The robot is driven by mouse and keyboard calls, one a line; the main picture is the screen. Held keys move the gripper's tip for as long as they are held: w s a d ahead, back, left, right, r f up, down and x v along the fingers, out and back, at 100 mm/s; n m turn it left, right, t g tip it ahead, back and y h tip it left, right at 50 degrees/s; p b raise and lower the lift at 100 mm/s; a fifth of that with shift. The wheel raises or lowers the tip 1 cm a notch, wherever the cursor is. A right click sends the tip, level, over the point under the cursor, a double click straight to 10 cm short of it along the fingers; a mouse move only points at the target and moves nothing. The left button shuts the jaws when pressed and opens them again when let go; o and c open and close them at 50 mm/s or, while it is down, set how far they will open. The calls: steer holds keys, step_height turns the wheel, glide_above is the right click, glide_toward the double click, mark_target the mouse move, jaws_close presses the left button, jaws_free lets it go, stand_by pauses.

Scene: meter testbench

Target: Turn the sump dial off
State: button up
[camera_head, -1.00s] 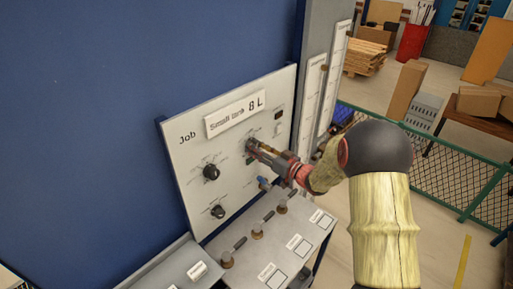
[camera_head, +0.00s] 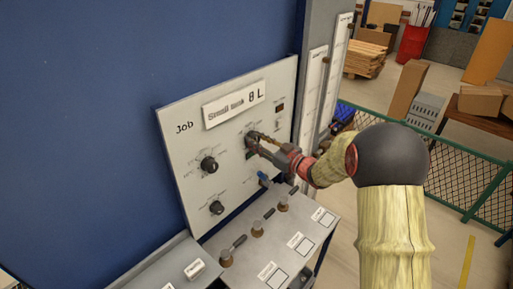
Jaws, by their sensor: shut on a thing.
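A pale upright panel (camera_head: 180,137) carries several dark round dials with small printed scales. My gripper (camera_head: 256,138) is shut on the upper right dial (camera_head: 249,142), and its fingers hide much of that knob. Two other dials sit free on the panel: one at middle left (camera_head: 209,164) and one at lower left (camera_head: 216,208). The small labels are too blurred to read, so I cannot tell by print which dial is the sump dial. The pointer of the held dial is hidden.
A sign reading "Small tank 8 L" (camera_head: 233,104) is above the dials. A blue-handled valve (camera_head: 263,178) is below my gripper. A sloped shelf (camera_head: 247,268) with several brass levers juts out under the panel. A green fence (camera_head: 470,180) is at right.

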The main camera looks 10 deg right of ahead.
steer(key=n+b, duration=0.2)
steer(key=b, duration=0.1)
steer(key=n+b, duration=0.1)
steer(key=b, duration=0.1)
steer(key=shift+f+n, duration=0.25)
steer(key=shift+n, duration=0.15)
steer(key=shift+r+n+b, duration=0.1)
steer(key=shift+n+b, duration=0.8)
steer(key=shift+b, duration=0.1)
steer(key=shift+r, duration=0.1)
steer(key=o, duration=1.1)
steer(key=shift+o, duration=0.2)
steer(key=v, duration=1.2)
